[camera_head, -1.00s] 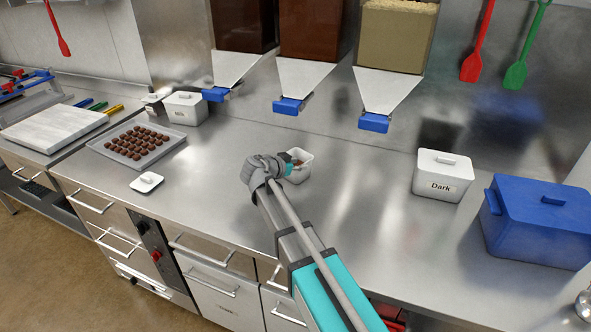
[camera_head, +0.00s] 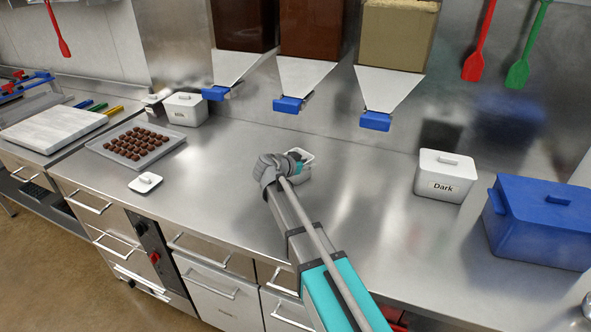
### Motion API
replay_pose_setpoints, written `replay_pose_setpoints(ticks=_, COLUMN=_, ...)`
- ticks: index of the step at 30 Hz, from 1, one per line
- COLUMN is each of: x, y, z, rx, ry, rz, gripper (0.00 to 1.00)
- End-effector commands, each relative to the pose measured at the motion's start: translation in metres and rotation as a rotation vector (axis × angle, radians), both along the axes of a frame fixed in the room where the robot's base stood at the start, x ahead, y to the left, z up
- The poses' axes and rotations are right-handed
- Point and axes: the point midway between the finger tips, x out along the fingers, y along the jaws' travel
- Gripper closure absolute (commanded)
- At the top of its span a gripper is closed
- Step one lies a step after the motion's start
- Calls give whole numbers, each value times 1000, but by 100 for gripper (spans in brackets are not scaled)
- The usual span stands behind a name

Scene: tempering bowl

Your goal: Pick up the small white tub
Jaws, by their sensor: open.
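A small white lid (camera_head: 146,182) with a knob lies on the counter at the left.
A tray of chocolates (camera_head: 105,151) and lidded white tubs (camera_head: 186,109) stand to the left. A white tub marked Dark (camera_head: 444,179) and a blue lidded box (camera_head: 540,226) stand to the right. Dispensers with blue spouts (camera_head: 289,104) hang above. The counter around the small tub is clear.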

Motion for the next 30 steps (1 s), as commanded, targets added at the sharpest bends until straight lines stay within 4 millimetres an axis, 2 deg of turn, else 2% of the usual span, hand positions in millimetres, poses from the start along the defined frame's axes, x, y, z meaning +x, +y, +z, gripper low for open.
replay_pose_setpoints(ticks=2, x=0, y=0, z=0, rx=0, ry=0, rz=0, gripper=59)
replay_pose_setpoints(ticks=6, x=0, y=0, z=0, rx=0, ry=0, rz=-1, gripper=85)
replay_pose_setpoints(ticks=9, x=0, y=-1, z=0, rx=0, ry=0, rz=-1, gripper=100)
replay_pose_setpoints(ticks=30, x=0, y=-1, z=3, rx=0, ry=-1, rz=-1, gripper=100)
